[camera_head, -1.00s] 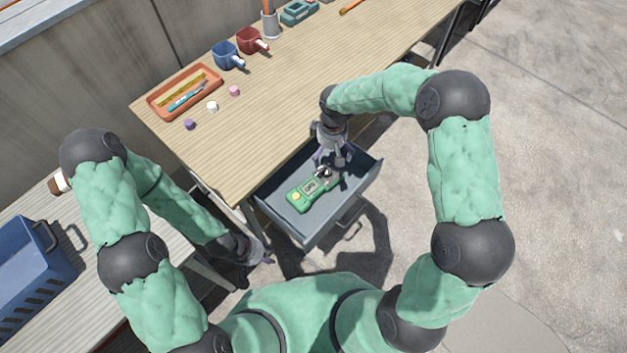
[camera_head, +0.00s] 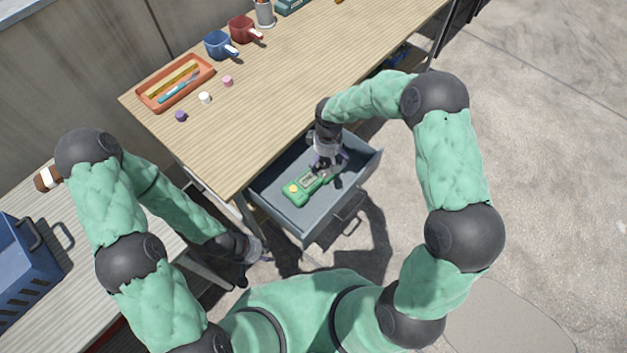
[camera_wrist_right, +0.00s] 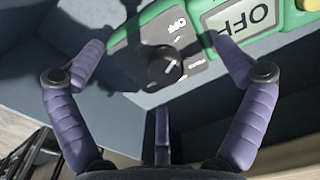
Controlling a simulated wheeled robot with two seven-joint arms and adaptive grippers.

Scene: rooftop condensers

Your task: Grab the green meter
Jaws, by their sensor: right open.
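The green meter (camera_head: 301,188) lies in the open grey drawer (camera_head: 305,222) under the wooden table. In the right wrist view the meter (camera_wrist_right: 197,82) shows a black dial and a display reading OFF. My right gripper (camera_head: 322,168) is inside the drawer over the meter's far end. In the wrist view its purple fingers (camera_wrist_right: 160,50) are spread open, with the meter's dial end between and beyond them; I cannot tell whether they touch it. My left gripper (camera_head: 257,250) hangs low beside the table, left of the drawer; its fingers are too small to judge.
On the wooden table (camera_head: 270,105) are an orange tray (camera_head: 150,105), a blue mug (camera_head: 217,45), a red mug (camera_head: 241,29) and small pegs. A blue crate (camera_head: 25,280) stands on the left bench.

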